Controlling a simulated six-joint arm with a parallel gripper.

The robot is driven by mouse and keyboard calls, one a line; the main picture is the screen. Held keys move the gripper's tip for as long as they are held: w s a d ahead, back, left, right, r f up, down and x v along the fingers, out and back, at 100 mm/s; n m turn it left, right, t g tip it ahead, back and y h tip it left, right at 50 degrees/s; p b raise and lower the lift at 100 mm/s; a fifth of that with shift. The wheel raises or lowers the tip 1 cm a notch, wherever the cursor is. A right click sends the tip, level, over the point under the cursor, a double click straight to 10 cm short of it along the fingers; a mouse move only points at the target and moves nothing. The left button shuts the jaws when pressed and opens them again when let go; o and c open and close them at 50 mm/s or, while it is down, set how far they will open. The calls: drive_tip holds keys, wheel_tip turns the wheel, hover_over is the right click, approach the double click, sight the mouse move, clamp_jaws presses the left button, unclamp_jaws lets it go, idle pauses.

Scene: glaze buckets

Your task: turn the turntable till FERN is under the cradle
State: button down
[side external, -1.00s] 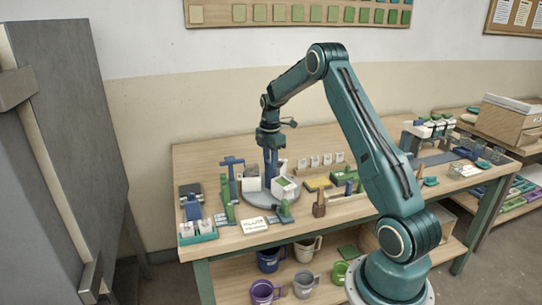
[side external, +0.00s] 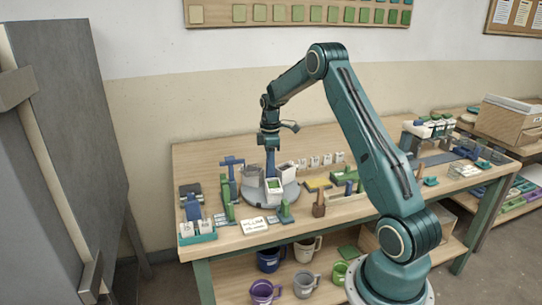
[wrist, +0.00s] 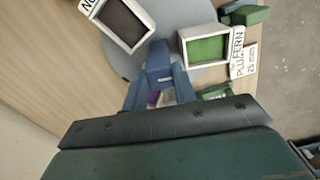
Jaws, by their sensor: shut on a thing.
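The round grey turntable (side external: 290,196) carries white-walled buckets. One with a green top, labelled FERN (wrist: 207,48), faces the table's front in the side view (side external: 273,188). Another with a dark inside, its label partly cut off, is in the wrist view (wrist: 124,23). My gripper (wrist: 160,88) is shut on a blue upright handle (wrist: 159,60) at the turntable's middle. In the side view, my gripper (side external: 270,150) is above the turntable, with its fingertips unclear. A blue T-shaped post (side external: 232,163) stands left of the turntable; I cannot tell whether it is the cradle.
A green block (wrist: 250,15) and a small card (wrist: 250,58) reading 25 mm stand at the turntable's edge. A larger white card (side external: 254,225) lies in front. A brown-handled tool (side external: 319,203) and a yellow-green pad (side external: 317,184) are to the right. Mugs (side external: 262,290) fill the lower shelf.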

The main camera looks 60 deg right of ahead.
drive_tip(key=m, duration=0.3)
drive_tip(key=shift+m, duration=2.5)
drive_tip(key=m, duration=0.3)
drive_tip(key=shift+m, duration=2.5)
drive_tip(key=c, duration=1.2)
unclamp_jaws()
